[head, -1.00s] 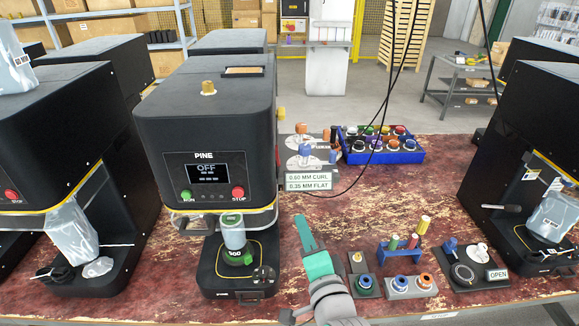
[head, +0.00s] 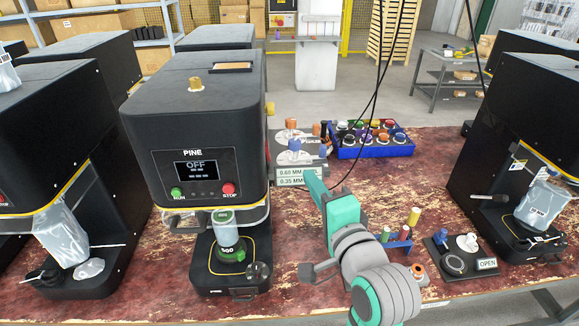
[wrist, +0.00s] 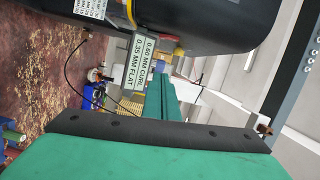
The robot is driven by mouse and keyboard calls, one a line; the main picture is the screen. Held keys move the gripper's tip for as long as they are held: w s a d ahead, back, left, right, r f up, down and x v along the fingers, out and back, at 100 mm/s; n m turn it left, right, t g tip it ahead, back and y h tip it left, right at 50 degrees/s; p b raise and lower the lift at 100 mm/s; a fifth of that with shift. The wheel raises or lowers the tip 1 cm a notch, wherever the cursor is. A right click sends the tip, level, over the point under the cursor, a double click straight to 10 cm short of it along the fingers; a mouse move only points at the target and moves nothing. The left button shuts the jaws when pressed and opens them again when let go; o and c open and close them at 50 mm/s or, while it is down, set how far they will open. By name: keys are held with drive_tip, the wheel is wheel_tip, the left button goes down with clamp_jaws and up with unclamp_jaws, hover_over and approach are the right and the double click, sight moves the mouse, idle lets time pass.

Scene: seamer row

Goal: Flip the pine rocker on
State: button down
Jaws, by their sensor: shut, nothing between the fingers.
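The machine labelled PINE (head: 205,110) stands left of centre in the head view, its display reading OFF, with a green RUN button (head: 176,192) and a red STOP button (head: 229,188). I cannot make out a rocker on it; a small yellow part (head: 270,110) shows on its right side. My gripper (head: 311,178) is shut and empty, right of the machine and apart from it in the picture. In the wrist view the shut green fingers (wrist: 160,98) point towards the sign, below the black machine body (wrist: 225,22).
A white sign (head: 290,177) and a blue tray of coloured knobs (head: 373,152) lie behind my gripper. Black cables hang down nearby. A blue rack (head: 398,246) and an OPEN plate (head: 487,264) are on the right. Another black machine (head: 535,130) stands far right.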

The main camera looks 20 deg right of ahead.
sight(268, 151)
drive_tip(key=w, duration=0.9)
drive_tip(key=shift+w+d+f, duration=0.15)
drive_tip(key=shift+w, duration=0.25)
drive_tip(key=shift+w+a+f, duration=0.1)
drive_tip(key=shift+w+a, duration=0.05)
drive_tip(key=shift+a, duration=0.45)
drive_tip(key=shift+w+a, duration=0.15)
drive_tip(key=shift+a, duration=0.45)
drive_tip(key=shift+w+a+f, duration=0.15)
drive_tip(key=shift+w+a, duration=0.05)
drive_tip(key=shift+a, duration=0.55)
